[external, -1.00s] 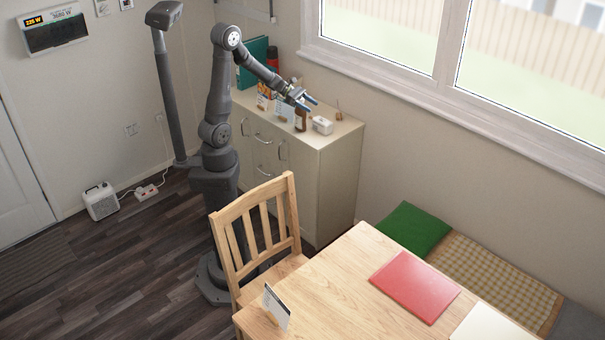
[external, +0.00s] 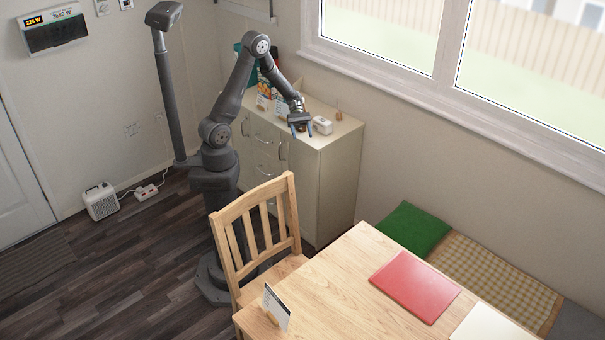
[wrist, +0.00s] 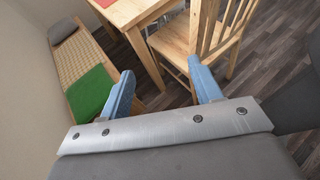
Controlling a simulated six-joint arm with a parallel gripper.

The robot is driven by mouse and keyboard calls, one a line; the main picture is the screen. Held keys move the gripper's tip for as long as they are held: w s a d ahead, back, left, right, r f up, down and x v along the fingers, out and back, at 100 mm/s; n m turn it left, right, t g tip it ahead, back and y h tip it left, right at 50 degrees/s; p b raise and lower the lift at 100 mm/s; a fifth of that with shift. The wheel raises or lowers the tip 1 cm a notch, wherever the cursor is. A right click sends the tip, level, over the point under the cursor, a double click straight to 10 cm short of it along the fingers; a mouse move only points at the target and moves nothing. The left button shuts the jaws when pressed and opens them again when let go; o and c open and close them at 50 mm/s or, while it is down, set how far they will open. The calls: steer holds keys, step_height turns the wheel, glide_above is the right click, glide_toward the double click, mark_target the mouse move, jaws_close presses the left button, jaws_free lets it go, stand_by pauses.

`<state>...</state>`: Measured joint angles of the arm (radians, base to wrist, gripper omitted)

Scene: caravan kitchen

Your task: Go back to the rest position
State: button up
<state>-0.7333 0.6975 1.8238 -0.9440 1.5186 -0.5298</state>
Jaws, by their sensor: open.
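My gripper (external: 301,130) hangs over the front right part of the cabinet top (external: 347,125) in the external view. It points downward and outward. In the wrist view its two blue fingers (wrist: 163,92) are spread wide with nothing between them. The wrist view looks past the fingers to the floor, the chair and the bench. The brown bottle seen earlier on the cabinet is not visible now; my gripper and arm cover that spot.
A small white box (external: 322,125) stands right of my gripper on the cabinet, with cards (external: 264,92) at the left. The wooden chair (external: 252,225) and table (external: 350,275) stand in front; the chair also shows in the wrist view (wrist: 185,42). A window (external: 480,60) is behind.

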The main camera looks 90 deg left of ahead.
steer(key=shift+s+d+f+m+g, duration=0.25)
steer(key=shift+f+m+g, duration=0.2)
steer(key=shift+m+g, duration=0.25)
steer(key=shift+s+d+f+m+g, duration=0.2)
steer(key=shift+s+f+m+g, duration=0.15)
steer(key=shift+m+g, duration=0.3)
steer(key=shift+s+d+f+m+g, duration=0.2)
steer(key=shift+f+m+g, duration=0.35)
steer(key=shift+g, duration=0.2)
steer(key=shift+o, duration=0.2)
